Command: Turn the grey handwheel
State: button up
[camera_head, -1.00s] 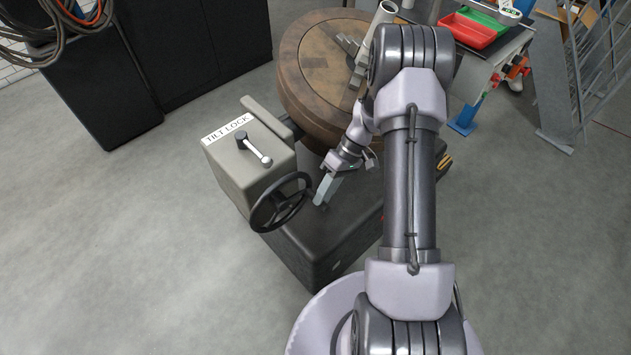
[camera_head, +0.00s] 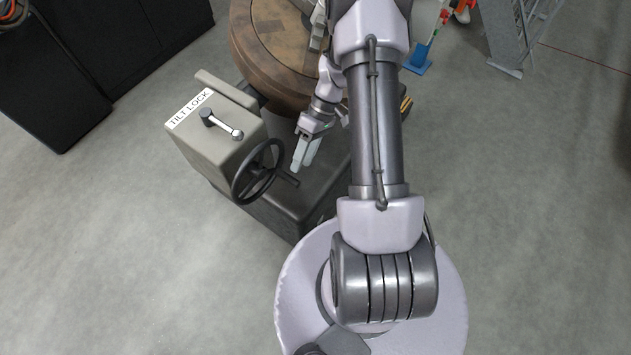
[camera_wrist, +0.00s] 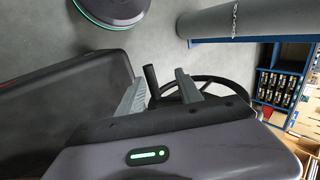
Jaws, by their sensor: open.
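The handwheel (camera_head: 258,172) is a dark ring with spokes on the side of the grey box labelled TILT LOCK. A short dark crank handle (camera_head: 289,179) sticks out from it to the right. My gripper (camera_head: 301,156) is open, its pale fingertips just above the handle in the head view. In the wrist view my gripper (camera_wrist: 158,92) has one finger on each side of the dark handle (camera_wrist: 152,84), with a gap showing beside it. The handwheel rim (camera_wrist: 222,84) shows behind the right finger. Contact cannot be told.
The TILT LOCK box (camera_head: 212,140) carries a small silver lever (camera_head: 222,124) on top. A round brown table (camera_head: 262,55) stands behind my gripper. The dark machine base (camera_head: 290,205) lies below. Black cabinets (camera_head: 60,70) stand at the left; open floor lies at lower left and right.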

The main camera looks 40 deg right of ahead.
jog(key=s+a+r+p, duration=0.1)
jog(key=s+a, duration=0.3)
jog(key=s, duration=0.8)
jog(key=shift+p, duration=0.4)
